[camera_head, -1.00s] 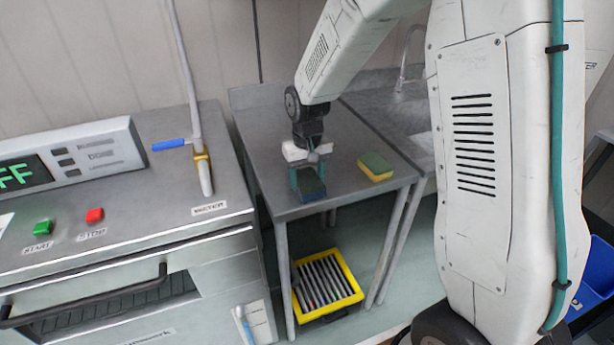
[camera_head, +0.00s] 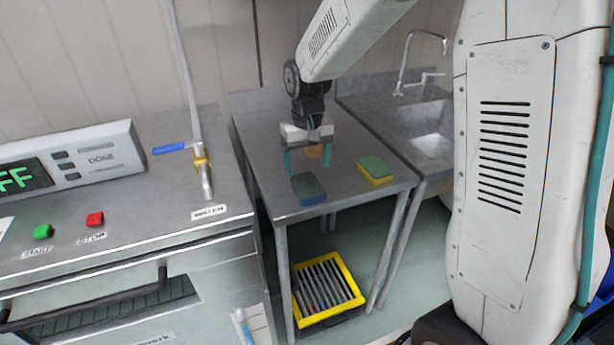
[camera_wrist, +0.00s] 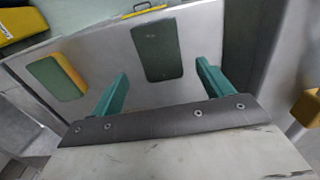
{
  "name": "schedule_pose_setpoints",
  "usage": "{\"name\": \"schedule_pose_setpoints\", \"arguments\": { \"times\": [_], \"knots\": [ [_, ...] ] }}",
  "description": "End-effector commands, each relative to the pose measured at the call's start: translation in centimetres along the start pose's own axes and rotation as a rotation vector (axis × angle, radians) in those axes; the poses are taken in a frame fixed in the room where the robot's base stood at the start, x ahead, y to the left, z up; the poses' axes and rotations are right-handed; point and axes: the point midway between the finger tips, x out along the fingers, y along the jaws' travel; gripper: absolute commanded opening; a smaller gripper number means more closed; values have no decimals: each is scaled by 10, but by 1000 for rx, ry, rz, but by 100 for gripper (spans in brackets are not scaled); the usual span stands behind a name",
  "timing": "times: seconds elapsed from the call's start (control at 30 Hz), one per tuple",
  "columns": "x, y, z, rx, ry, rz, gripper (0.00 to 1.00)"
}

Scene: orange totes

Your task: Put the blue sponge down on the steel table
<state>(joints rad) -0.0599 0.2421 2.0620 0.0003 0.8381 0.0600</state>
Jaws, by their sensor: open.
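The blue sponge (camera_head: 309,189), with a dark grey-green top and blue sides, lies flat on the steel table (camera_head: 262,150) near its front edge. In the wrist view its dark top (camera_wrist: 158,50) shows between and beyond the fingertips, on the bare tabletop. My gripper (camera_head: 307,165) is open and empty, above and behind the sponge, with its teal fingers spread apart. In the wrist view my gripper (camera_wrist: 160,75) has clear space between its fingers. I see no contact between fingers and sponge.
A yellow sponge with a green top (camera_head: 376,170) lies on the table to the right. A small orange-brown item (camera_head: 318,151) shows behind my gripper. A sink (camera_head: 432,135) adjoins on the right, a machine (camera_head: 120,235) on the left. A yellow rack (camera_head: 326,290) sits below the table.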

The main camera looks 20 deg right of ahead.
Motion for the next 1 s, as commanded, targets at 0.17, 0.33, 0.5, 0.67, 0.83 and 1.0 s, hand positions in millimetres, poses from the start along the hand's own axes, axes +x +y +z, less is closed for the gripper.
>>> {"name": "schedule_pose_setpoints", "arguments": {
  "times": [0.17, 0.33, 0.5, 0.67, 0.83, 1.0],
  "knots": [
    [-36, 0, 0, 0, 4, 0, 79],
    [-55, 0, 0, 0, 2, 0, 79],
    [-60, 0, 0, 0, 0, 0, 79],
    [-77, 3, 20, 0, 11, 0, 79],
    [-117, 13, 85, 1, 41, -1, 79],
    [-142, 22, 165, 2, 69, 0, 79]
  ]
}}
